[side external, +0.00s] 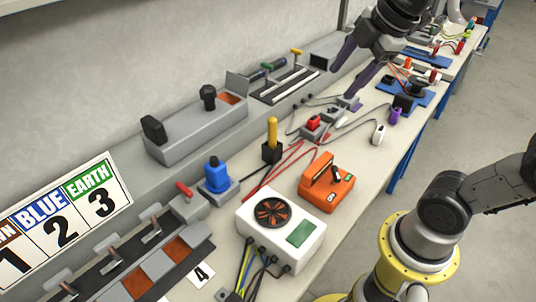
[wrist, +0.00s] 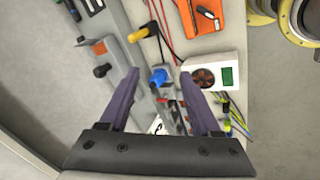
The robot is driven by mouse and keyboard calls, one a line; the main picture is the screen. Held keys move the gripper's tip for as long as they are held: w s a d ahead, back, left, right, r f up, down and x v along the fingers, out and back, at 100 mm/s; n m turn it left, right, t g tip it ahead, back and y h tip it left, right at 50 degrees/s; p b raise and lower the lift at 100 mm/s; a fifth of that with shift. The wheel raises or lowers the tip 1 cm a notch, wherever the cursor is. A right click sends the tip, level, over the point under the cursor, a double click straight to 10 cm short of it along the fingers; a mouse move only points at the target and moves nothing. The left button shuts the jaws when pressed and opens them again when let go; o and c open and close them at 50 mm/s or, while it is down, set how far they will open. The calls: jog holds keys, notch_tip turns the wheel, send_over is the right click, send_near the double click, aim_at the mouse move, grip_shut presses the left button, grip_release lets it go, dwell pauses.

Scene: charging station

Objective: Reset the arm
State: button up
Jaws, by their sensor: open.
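My gripper (side external: 343,80) is at the top of the side view, above the back of the bench, with its two purple fingers spread and nothing between them. In the wrist view my gripper (wrist: 160,74) points down with its fingers wide apart. A blue button or knob on a grey base (side external: 216,175) stands mid-bench in the side view; in the wrist view the blue part (wrist: 159,77) appears between the fingertips, farther away. A red-handled switch (side external: 185,189) is beside it. A yellow-handled lever (side external: 272,132) stands upright on a black base.
A white box with a fan (side external: 305,246) and an orange device (side external: 326,187) lie near the front edge. A grey panel with black knobs (side external: 196,125) lines the wall side. A numbered sign (side external: 62,229) is at left. Cables and connectors (side external: 313,124) clutter the bench.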

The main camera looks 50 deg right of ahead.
jog(key=s+a+f+m, duration=0.2)
jog(key=s+f+m, duration=0.6)
jog(key=m, duration=0.5)
jog(key=shift+s, duration=0.45)
